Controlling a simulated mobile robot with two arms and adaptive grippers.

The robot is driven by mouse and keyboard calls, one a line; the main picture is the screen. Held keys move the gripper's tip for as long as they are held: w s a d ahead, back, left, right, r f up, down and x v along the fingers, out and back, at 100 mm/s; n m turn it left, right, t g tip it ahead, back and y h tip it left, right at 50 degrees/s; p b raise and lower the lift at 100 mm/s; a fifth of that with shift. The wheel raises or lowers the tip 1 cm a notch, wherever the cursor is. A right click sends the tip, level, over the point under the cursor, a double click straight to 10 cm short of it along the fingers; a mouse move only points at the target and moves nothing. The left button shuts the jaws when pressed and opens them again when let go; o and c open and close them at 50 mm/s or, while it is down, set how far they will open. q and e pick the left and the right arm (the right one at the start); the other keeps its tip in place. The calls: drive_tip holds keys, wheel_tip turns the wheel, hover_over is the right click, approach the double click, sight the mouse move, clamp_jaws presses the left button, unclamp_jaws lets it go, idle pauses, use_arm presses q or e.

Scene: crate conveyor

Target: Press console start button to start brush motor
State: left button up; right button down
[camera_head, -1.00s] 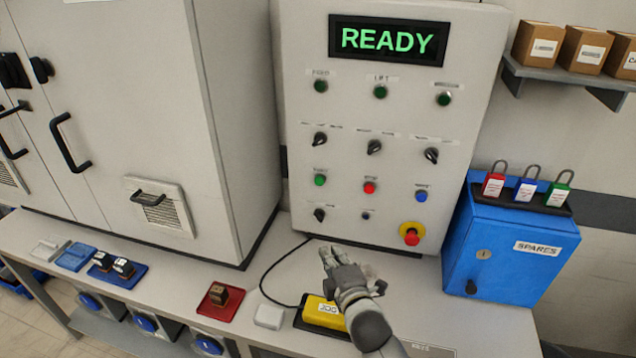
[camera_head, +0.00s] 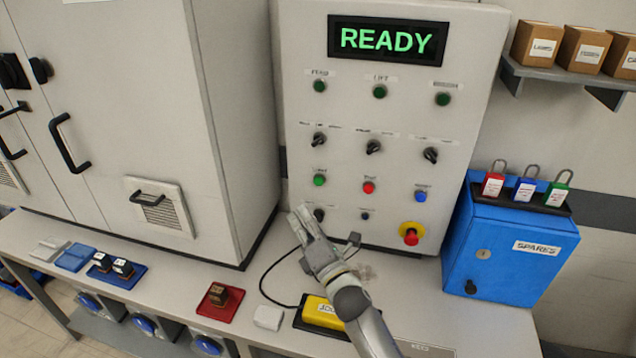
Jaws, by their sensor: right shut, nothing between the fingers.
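The grey console (camera_head: 460,130) stands upright at the back of the bench, and its display (camera_head: 388,40) reads READY in green. A green button (camera_head: 320,180) sits at the left of the lower button row, with a red button (camera_head: 369,187) and a blue button (camera_head: 420,196) to its right. The small labels are too blurred to read surely. My right gripper (camera_head: 298,214) is shut and empty, in front of the console's lower left, below the green button and overlapping the view near a black knob (camera_head: 319,215). It appears apart from the green button. My left gripper is not in view.
A red mushroom button (camera_head: 411,236) on a yellow base is at the console's lower right. A blue spares box (camera_head: 510,255) with padlocks stands to the right. A yellow device (camera_head: 322,312) lies beneath my right arm. A grey cabinet (camera_head: 245,130) stands left.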

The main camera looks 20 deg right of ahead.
sight(318, 181)
drive_tip(key=w+d+b, duration=0.2)
drive_tip(key=w+d, duration=0.3)
drive_tip(key=w, duration=0.2)
drive_tip(key=shift+w, duration=0.1)
drive_tip(key=shift+w+b, duration=0.1)
drive_tip(key=shift+b, duration=0.25)
idle(1.2)
drive_tip(key=shift+w+d, duration=0.2)
drive_tip(key=shift+w, duration=0.05)
drive_tip(key=shift+w+d+b, duration=0.25)
drive_tip(key=shift+w+b, duration=0.1)
drive_tip(key=shift+b, duration=0.1)
idle(0.6)
idle(0.4)
drive_tip(key=shift+s+a, duration=0.45)
drive_tip(key=shift+s, duration=0.25)
